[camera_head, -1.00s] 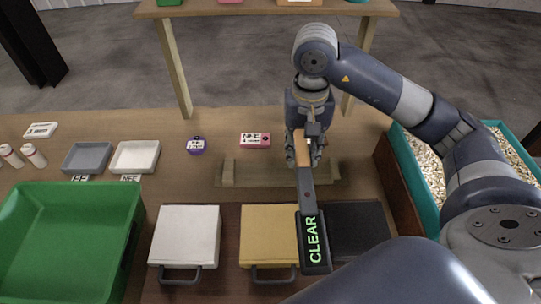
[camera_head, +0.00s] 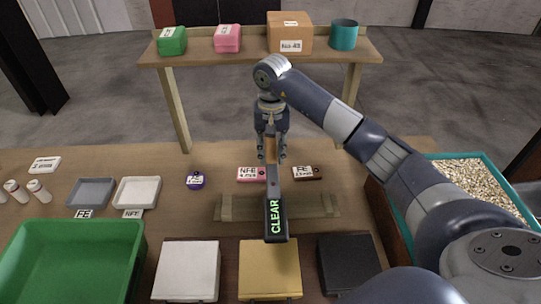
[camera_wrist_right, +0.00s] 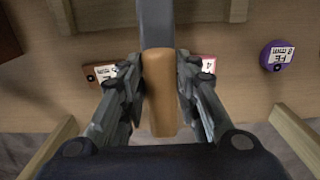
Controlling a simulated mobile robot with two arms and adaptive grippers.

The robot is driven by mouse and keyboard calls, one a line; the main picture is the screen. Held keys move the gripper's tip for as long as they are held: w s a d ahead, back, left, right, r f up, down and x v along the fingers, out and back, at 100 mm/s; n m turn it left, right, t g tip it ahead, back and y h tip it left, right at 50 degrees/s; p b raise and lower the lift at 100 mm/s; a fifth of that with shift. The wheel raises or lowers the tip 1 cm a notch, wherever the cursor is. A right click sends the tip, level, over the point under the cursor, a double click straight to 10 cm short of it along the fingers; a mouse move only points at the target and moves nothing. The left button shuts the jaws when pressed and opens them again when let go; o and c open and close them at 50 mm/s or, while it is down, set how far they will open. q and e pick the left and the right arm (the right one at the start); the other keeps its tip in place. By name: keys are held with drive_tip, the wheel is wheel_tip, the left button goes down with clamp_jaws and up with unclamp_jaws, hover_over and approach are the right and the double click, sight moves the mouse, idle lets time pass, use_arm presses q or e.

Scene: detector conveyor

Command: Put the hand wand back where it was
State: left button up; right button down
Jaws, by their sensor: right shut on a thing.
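The hand wand (camera_head: 274,212) has an orange-brown handle, a grey shaft and a black head with a green "CLEAR" display. My right gripper (camera_head: 271,153) is shut on the wand's handle (camera_wrist_right: 158,90) and holds it over the workbench. The head points towards the near side, over the top edge of the yellow case. A low wooden cradle (camera_head: 318,206) lies on the bench beneath and behind the wand, which hides its middle. In the right wrist view, both fingers flank the handle. My left gripper is not in view.
A pink labelled block (camera_head: 250,174) and a brown one (camera_head: 308,173) lie behind the cradle. White (camera_head: 186,270), yellow (camera_head: 269,270) and black (camera_head: 349,265) cases line the front. A green bin (camera_head: 75,262) stands left, a teal tray of pellets (camera_head: 505,202) right.

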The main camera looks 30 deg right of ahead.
drive_tip(key=shift+w+r, duration=0.1)
drive_tip(key=shift+w, duration=0.2)
wheel_tip(320, 180, down, 3)
drive_tip(key=shift+f+p, duration=0.1)
drive_tip(key=shift+p, duration=1.05)
drive_tip(key=shift+f, duration=0.15)
drive_tip(key=shift+f, duration=0.1)
drive_tip(key=shift+d+f+b, duration=0.1)
drive_tip(key=shift+f+b, duration=0.5)
drive_tip(key=shift+b, duration=0.2)
drive_tip(key=c, duration=1.2)
unclamp_jaws()
drive_tip(key=shift+r, duration=0.1)
